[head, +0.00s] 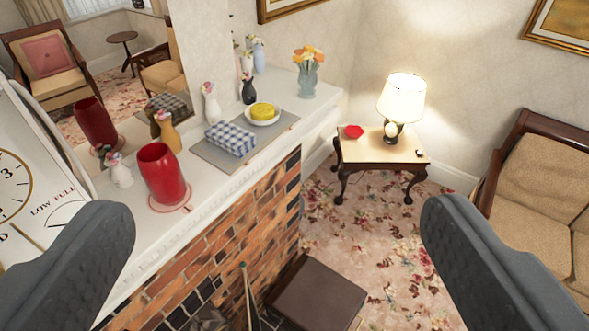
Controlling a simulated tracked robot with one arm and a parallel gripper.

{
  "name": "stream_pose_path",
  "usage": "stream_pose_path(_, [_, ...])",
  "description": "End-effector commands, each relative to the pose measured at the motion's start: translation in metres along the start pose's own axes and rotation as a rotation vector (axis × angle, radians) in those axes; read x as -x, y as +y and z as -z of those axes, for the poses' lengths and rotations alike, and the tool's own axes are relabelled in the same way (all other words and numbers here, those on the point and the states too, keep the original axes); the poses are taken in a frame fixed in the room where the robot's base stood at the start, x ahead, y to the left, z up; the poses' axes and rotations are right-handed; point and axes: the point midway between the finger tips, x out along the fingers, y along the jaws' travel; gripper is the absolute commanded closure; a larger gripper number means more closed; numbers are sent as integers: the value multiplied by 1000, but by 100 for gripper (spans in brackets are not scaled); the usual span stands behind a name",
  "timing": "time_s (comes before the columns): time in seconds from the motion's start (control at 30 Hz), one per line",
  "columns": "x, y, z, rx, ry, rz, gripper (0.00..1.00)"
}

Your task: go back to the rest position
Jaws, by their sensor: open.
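My gripper (278,232) is open and empty in the head view. Its two dark fingers stand wide apart at the lower left and lower right. Nothing lies between the fingertips except the view down past the mantel to the hearth and carpet. The left finger covers part of the mantel's near end and of a white clock face.
The white mantel (235,190) holds a red vase (163,175), a checked cloth (230,138), a yellow sponge-like item (263,110) in a bowl, and several small vases. Beyond are a lamp table (378,150), a sofa (540,190), and a dark stool (317,295). Carpet between them is clear.

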Motion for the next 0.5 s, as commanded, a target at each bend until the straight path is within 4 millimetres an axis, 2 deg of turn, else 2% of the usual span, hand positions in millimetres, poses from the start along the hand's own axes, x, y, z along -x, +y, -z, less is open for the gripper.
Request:
stream_pose_path(0.03, [-2, 0, -9, 0, 0, 0, 13])
stream_pose_path(0.07, [25, 2, -12, -1, 16, 0, 13])
stream_pose_path(0.1, [34, 2, -17, -1, 24, 0, 13])
stream_pose_path(0.5, [11, 2, -99, -2, 22, 0, 13])
